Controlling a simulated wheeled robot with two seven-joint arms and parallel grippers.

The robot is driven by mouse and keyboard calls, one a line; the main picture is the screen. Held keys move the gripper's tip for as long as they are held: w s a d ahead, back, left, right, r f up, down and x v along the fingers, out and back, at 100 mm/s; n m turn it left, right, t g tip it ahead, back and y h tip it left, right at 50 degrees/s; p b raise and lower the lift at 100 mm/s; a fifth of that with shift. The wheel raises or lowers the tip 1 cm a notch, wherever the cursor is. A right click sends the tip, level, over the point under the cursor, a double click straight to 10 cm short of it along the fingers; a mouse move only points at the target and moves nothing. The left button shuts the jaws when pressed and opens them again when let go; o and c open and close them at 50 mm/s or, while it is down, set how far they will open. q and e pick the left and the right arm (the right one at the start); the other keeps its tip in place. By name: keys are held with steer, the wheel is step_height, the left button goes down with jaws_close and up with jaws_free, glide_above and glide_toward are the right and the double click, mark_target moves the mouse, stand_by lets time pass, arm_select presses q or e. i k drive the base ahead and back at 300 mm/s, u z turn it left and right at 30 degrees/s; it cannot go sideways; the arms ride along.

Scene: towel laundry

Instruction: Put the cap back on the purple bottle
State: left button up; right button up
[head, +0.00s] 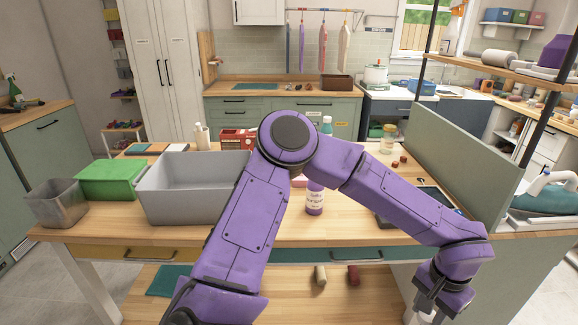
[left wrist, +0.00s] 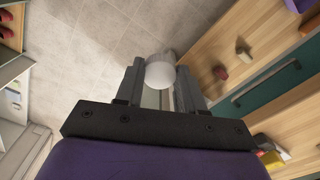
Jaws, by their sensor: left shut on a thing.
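The purple bottle (head: 315,202) stands upright on the wooden table near its front edge, with a pale label. My left gripper (head: 428,308) hangs low at the bottom right of the head view, well right of the bottle and in front of the table. In the left wrist view it is shut on a white rounded cap (left wrist: 160,72) held at its fingertips, above the tiled floor. My right gripper is not in view.
A grey bin (head: 187,207), a green box (head: 108,181) and a metal container (head: 56,204) stand on the table's left. A green panel (head: 460,150) rises at the right. Two small cylinders (head: 320,275) (head: 353,275) lie on the lower shelf.

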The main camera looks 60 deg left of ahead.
mark_target(315, 193)
steer(key=k, duration=0.15)
steer(key=u, duration=2.05)
